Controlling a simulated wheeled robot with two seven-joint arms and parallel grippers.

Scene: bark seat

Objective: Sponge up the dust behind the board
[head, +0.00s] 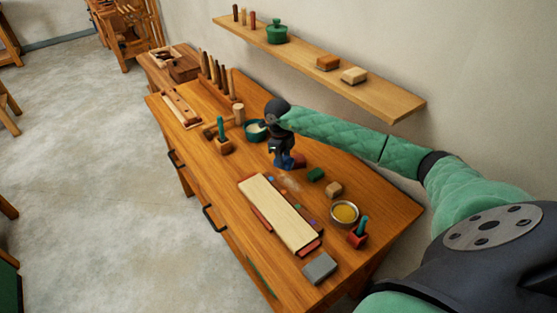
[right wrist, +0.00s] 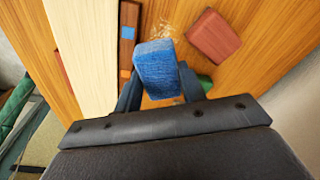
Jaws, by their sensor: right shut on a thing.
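My right gripper (head: 282,152) is shut on a blue sponge (right wrist: 156,68), which also shows in the head view (head: 285,162). It is over the workbench, just past the far end of the board. The pale long board (head: 277,212) lies on the bench, with a reddish-brown strip along its edges; it also shows in the right wrist view (right wrist: 86,50). A faint pale dust patch (head: 290,182) lies on the wood behind the board, close to the sponge; it shows in the right wrist view (right wrist: 172,28) beyond the sponge. Whether the sponge touches the bench, I cannot tell. My left gripper is out of view.
A red block (right wrist: 214,36), a green block (head: 316,174) and a tan block (head: 333,191) sit near the dust. A bowl of yellow stuff (head: 344,213), red holder (head: 356,238) and grey block (head: 319,267) are nearer. A wall shelf (head: 318,70) runs above the bench.

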